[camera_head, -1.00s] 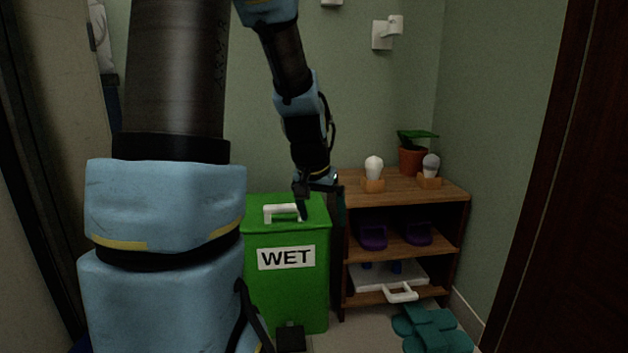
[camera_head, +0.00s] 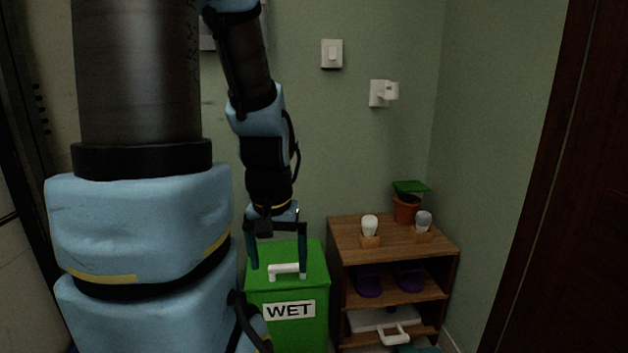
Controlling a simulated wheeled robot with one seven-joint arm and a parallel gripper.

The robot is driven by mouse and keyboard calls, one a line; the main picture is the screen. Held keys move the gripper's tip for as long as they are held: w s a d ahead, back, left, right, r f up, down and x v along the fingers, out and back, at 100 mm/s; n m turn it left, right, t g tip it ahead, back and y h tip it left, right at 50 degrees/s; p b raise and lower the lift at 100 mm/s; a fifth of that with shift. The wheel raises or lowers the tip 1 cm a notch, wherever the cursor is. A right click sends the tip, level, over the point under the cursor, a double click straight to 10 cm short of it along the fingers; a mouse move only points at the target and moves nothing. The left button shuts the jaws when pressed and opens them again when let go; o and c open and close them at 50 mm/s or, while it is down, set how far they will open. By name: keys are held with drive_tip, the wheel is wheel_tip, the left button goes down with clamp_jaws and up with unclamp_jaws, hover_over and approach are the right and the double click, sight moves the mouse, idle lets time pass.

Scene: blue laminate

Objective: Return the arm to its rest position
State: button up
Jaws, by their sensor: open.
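My arm (camera_head: 260,130) hangs down in the middle of the head view, with its large lower links filling the left side. I cannot tell whether the fingers touch the handle or lid.
A wooden shelf (camera_head: 345,238) stands right of the bin, bearing two bulbs (camera_head: 370,226) (camera_head: 423,219) on holders and a potted plant (camera_head: 406,208). Purple items (camera_head: 368,286) and a white tray (camera_head: 385,319) sit below. A light switch (camera_head: 332,54) and socket fitting (camera_head: 383,92) are on the wall. A dark door frame is at right.

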wheel_tip(320, 180, up, 21)
drive_tip(key=p, duration=1.8)
drive_tip(key=shift+p, duration=0.35)
